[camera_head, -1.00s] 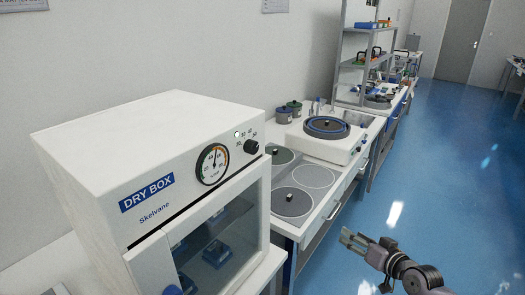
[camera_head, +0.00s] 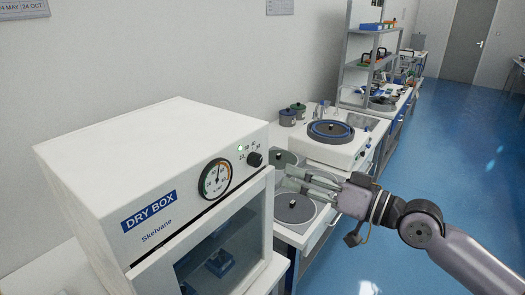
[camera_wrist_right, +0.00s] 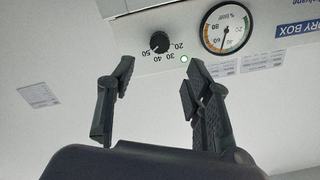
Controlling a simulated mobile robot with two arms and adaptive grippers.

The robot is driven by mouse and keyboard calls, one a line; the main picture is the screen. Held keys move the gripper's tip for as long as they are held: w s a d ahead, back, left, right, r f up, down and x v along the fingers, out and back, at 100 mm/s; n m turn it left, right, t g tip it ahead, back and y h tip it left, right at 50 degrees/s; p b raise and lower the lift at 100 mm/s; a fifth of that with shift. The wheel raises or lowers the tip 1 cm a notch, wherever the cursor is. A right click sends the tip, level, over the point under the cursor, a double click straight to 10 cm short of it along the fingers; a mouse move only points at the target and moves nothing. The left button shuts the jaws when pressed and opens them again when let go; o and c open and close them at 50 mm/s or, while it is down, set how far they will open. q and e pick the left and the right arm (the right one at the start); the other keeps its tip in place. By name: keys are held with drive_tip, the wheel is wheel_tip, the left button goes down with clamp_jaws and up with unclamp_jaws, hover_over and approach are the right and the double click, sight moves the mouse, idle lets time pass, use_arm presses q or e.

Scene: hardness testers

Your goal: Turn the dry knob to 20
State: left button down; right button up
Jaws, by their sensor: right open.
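The dry knob (camera_head: 255,159) is a small black round knob at the upper right of the dry box (camera_head: 108,169) front, with scale numbers 20 to 50 around it. It also shows in the right wrist view (camera_wrist_right: 159,42), upside down; I cannot read its setting surely. My right gripper (camera_head: 285,178) is open and empty, in front of and to the right of the knob, its fingers pointing toward the box. In the right wrist view the knob appears beyond the gap between the fingertips (camera_wrist_right: 158,66), apart from them. My left gripper is out of view.
A round dial gauge (camera_head: 215,179) and a lit green lamp (camera_head: 240,148) sit left of the knob. The box's glass door (camera_head: 232,240) is below. A bench with grey discs (camera_head: 295,207) and a polishing machine (camera_head: 330,145) stands behind my right gripper.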

sight(259, 162)
drive_tip(key=p+x, duration=0.3)
drive_tip(key=x, duration=0.6)
drive_tip(key=shift+w+a, duration=0.1)
drive_tip(key=shift+a, duration=0.05)
drive_tip(key=shift+w+a, duration=0.2)
drive_tip(key=shift+a, duration=0.1)
clamp_jaws()
drive_tip(key=shift+f, duration=0.1)
